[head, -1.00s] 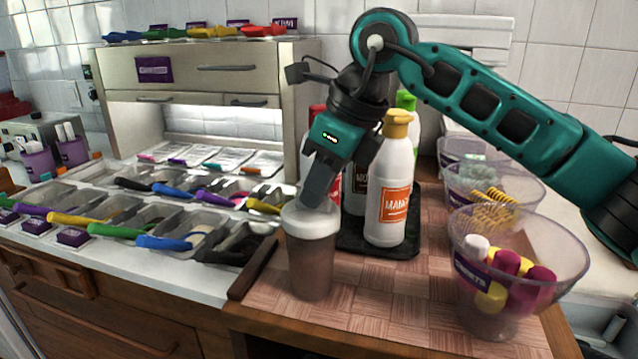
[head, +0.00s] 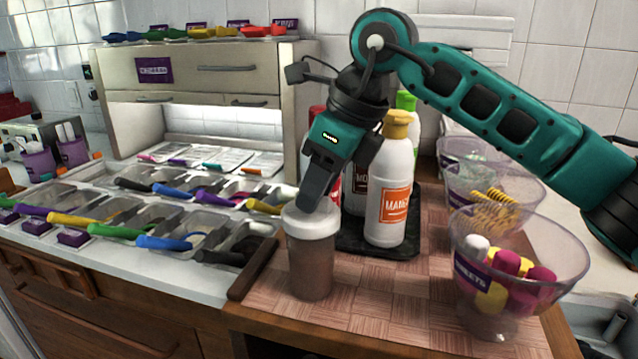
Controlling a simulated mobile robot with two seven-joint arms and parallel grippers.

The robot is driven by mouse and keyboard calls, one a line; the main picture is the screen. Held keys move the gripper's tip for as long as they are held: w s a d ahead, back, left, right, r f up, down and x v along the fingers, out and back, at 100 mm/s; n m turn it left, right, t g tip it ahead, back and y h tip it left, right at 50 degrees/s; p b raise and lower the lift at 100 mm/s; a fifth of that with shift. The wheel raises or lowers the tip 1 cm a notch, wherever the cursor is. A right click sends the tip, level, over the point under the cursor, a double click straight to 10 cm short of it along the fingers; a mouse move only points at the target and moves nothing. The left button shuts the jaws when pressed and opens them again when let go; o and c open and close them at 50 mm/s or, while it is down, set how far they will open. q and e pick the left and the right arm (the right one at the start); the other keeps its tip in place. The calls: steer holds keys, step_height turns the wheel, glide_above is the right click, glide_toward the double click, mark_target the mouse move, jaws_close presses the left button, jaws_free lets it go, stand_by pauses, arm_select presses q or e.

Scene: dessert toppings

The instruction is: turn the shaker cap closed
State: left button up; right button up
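The shaker (head: 311,268) stands upright on the wooden counter, with a brown translucent body and a white cap (head: 312,224) on top. My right gripper (head: 309,203) comes down from above, and its fingertip is at the top of the cap, towards the back. It appears to touch the cap. Its fingers overlap from this side, so I cannot tell whether they are open or shut. My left gripper is not in view.
A white bottle with a yellow cap (head: 389,190) and other bottles stand on a black tray (head: 375,246) right behind the shaker. A clear bowl of sweets (head: 573,262) stands at the right. Topping trays (head: 62,218) with coloured scoops fill the left counter.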

steer(key=p+v, duration=0.1)
steer(key=v, duration=1.2)
